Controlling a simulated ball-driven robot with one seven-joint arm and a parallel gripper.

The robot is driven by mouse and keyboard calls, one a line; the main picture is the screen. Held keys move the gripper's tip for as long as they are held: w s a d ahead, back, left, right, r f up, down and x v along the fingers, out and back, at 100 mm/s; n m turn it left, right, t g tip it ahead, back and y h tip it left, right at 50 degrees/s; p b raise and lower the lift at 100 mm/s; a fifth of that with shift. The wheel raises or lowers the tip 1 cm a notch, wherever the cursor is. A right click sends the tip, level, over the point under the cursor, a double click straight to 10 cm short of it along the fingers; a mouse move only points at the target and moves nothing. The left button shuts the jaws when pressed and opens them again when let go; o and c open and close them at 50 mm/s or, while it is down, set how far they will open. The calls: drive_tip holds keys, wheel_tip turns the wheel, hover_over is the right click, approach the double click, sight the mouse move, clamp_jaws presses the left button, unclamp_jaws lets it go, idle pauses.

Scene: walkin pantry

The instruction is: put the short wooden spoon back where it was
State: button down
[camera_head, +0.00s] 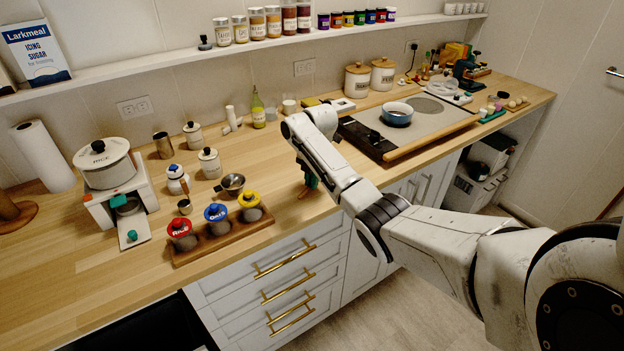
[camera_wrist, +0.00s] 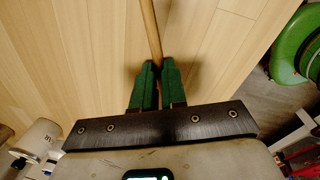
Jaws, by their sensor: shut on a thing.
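The short wooden spoon shows in the wrist view as a thin, pale wooden handle (camera_wrist: 151,28) running up and out of the top of the picture. Its bowl is not in view there. My gripper (camera_wrist: 156,70) has green fingers shut on the handle. In the head view my gripper (camera_head: 309,180) points down over the front part of the wooden counter, right of the canister rack. The spoon is mostly hidden by the gripper and arm there. I cannot tell whether it touches the counter.
Bare counter (camera_head: 285,165) surrounds the gripper. Utensils (camera_head: 428,66) stand at the far right back.

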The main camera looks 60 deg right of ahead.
drive_tip(key=c, duration=1.2)
unclamp_jaws()
drive_tip(key=r, duration=0.4)
drive_tip(key=s+r, duration=0.1)
drive_tip(key=r, duration=0.3)
drive_tip(key=r+b, duration=0.1)
drive_tip(key=r, duration=0.3)
drive_tip(key=shift+s+a, duration=0.15)
